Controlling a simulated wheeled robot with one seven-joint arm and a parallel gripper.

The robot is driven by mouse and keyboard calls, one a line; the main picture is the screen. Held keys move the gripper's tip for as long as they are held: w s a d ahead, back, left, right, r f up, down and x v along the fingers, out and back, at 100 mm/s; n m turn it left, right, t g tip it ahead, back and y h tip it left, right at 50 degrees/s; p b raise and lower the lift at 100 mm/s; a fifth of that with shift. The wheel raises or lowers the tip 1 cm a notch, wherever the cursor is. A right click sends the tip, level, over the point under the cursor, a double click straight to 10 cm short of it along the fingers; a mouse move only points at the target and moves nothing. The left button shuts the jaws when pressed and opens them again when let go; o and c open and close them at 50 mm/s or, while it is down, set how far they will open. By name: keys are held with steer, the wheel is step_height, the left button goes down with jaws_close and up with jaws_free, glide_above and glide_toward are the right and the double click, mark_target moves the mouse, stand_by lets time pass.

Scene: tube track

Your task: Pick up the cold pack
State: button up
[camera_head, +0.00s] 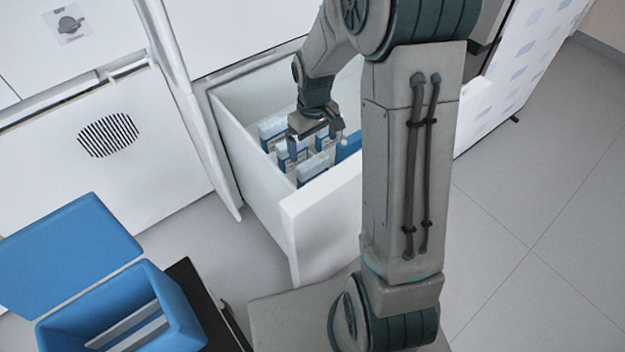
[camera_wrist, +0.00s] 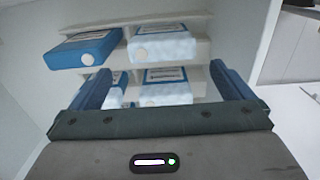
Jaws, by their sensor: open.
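Several cold packs, blue and pale blue-white with labels, sit in the open white drawer; one pale pack (camera_head: 313,167) shows in the head view. In the wrist view, a blue pack (camera_wrist: 82,50) lies at upper left and a frosty pale pack (camera_wrist: 162,44) at upper middle. Another frosty pack (camera_wrist: 165,93) lies below it, between the fingers in the picture. My gripper (camera_head: 315,143) is inside the drawer, over the packs. In the wrist view my gripper (camera_wrist: 165,88) is open, its two blue fingers apart. Its body hides the lower part of the nearer packs.
The drawer (camera_head: 240,140) has tall walls around my gripper. An open blue box (camera_head: 150,300) with its lid (camera_head: 70,250) raised stands at lower left on a dark surface. Clear tiled floor (camera_head: 530,200) lies to the right.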

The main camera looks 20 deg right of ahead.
mark_target(313, 161)
step_height(313, 161, down, 10)
steer(key=shift+s+a+r+b, duration=0.15)
steer(key=shift+r+b, duration=0.1)
steer(key=shift+b, duration=0.9)
steer(key=shift+r, duration=0.1)
steer(key=shift+c, duration=0.3)
steer(key=c, duration=0.8)
